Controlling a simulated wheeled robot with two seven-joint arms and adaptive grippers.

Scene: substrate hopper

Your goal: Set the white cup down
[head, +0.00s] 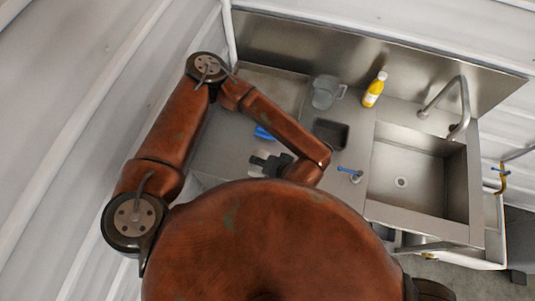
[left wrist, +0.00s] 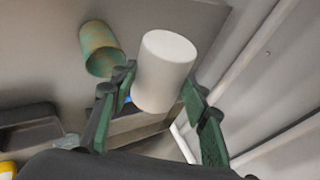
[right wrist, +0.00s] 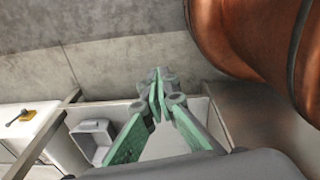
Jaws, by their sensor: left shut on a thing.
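The white cup (left wrist: 165,72) is between the green fingers of my left gripper (left wrist: 158,95) in the left wrist view. The gripper is shut on its side. A plain, pale round end of the cup faces up in that picture. I cannot tell whether the cup touches the counter. In the head view my left gripper (head: 270,164) is low over the near left part of the steel counter (head: 217,150), and a small pale part of the cup (head: 256,171) shows beside it. My right gripper (right wrist: 159,95) has its green fingertips together, with nothing seen between them.
A clear jug (head: 324,92), yellow bottle (head: 373,90), dark tray (head: 331,134) and blue item (head: 263,132) are on the counter. The sink (head: 415,182) is right. A grey container (right wrist: 93,140) shows below my right gripper.

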